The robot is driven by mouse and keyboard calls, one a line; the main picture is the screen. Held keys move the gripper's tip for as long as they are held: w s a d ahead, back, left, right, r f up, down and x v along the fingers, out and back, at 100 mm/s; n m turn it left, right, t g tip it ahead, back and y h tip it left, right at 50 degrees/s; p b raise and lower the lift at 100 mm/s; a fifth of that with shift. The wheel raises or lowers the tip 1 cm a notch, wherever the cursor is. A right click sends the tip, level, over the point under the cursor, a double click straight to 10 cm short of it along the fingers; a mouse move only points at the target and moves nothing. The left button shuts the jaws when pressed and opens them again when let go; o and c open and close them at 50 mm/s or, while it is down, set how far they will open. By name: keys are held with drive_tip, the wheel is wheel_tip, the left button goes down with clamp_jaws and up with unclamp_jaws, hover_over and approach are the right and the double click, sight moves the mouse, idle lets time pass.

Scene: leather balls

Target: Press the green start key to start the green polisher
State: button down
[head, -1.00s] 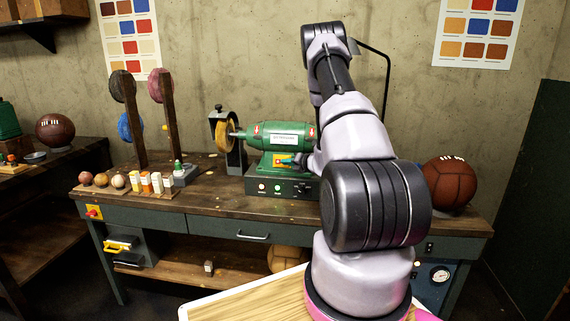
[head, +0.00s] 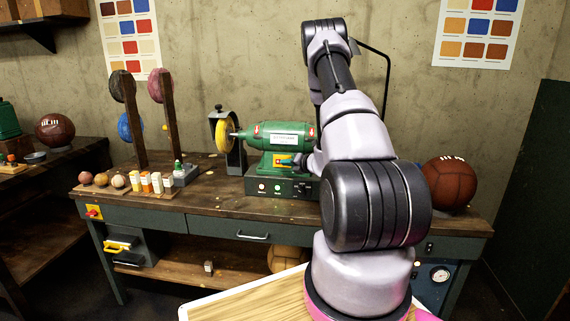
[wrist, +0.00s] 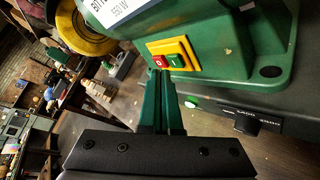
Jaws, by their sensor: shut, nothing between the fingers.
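The green polisher (head: 268,133) stands on the bench, its round wheel (head: 223,136) bright yellow at its left end. In the wrist view, a yellow switch plate on its base carries the green start key (wrist: 178,61) on the right and a red key (wrist: 160,61) on the left. My gripper (wrist: 164,78) is shut and empty. Its green fingertips are just below the keys in that view; I cannot tell whether they touch. In the head view my gripper (head: 297,161) is small at the polisher's front, by the switch plate (head: 282,160).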

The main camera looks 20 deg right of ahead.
drive_tip(key=s+a, duration=0.1)
drive_tip(key=s, duration=0.1)
drive_tip(key=s+a+r, duration=0.1)
drive_tip(key=s, duration=0.1)
drive_tip(key=shift+a, duration=0.4)
drive_tip(key=shift+r, duration=0.1)
idle(0.6)
